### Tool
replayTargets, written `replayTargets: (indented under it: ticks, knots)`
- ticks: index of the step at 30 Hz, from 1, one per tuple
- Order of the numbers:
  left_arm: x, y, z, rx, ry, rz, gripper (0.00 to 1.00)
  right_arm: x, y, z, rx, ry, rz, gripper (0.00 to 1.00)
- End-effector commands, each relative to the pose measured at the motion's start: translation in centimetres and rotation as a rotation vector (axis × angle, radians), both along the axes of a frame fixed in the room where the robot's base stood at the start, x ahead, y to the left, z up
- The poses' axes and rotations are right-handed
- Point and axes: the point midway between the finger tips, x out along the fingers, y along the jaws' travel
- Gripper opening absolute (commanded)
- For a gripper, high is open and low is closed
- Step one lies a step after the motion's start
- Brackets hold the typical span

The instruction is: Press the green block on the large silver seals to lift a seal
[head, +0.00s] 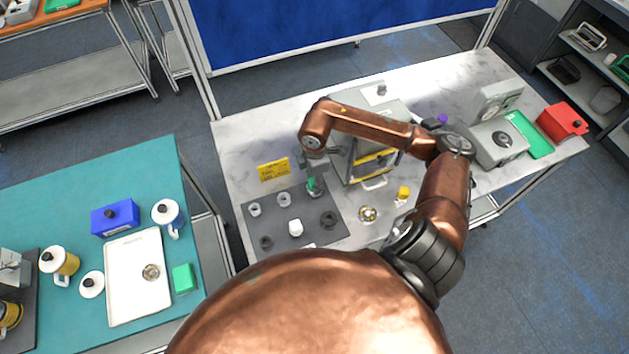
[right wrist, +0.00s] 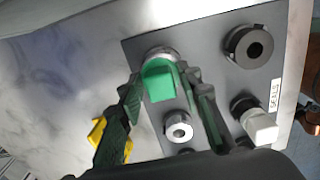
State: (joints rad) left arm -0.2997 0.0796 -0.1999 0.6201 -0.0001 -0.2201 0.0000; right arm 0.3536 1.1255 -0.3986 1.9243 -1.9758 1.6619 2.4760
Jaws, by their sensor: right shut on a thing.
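The green block (head: 312,185) is held in my right gripper (head: 313,180), above the back right part of the grey seals mat (head: 275,222). In the right wrist view the green block (right wrist: 160,82) sits between the two fingers of my right gripper (right wrist: 164,84). A large silver seal (right wrist: 158,53) shows partly behind the block, which overlaps it; I cannot tell whether they touch. A smaller silver seal (right wrist: 178,128), a black seal (right wrist: 248,46) and a white block (right wrist: 259,127) on another seal stand nearby on the mat. My left gripper is out of view.
A grey machine with yellow stripes (head: 372,163) stands close right of my gripper. A yellow sign (head: 273,170) stands behind the mat. A yellow block (head: 403,193) and a round metal part (head: 368,214) lie to the right. The marble table's left back corner (head: 238,150) is clear.

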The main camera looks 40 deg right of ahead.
Motion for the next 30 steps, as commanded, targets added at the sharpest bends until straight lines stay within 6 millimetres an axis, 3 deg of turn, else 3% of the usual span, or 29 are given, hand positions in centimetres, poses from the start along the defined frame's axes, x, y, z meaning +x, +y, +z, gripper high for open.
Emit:
replayTargets:
  ticks: [1, 12, 30]
  knots:
    - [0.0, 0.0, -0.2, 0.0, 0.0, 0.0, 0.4, -0.7, 0.5, -1.3, 0.01, 0.018, 0.003, 0.03]
    - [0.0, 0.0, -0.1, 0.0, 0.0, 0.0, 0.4, -0.6, 0.5, -1.1, 0.009, 0.017, 0.003, 0.03]
    - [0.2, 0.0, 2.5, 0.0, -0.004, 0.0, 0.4, -0.5, 0.3, 2.8, 0.004, 0.013, 0.003, 0.03]
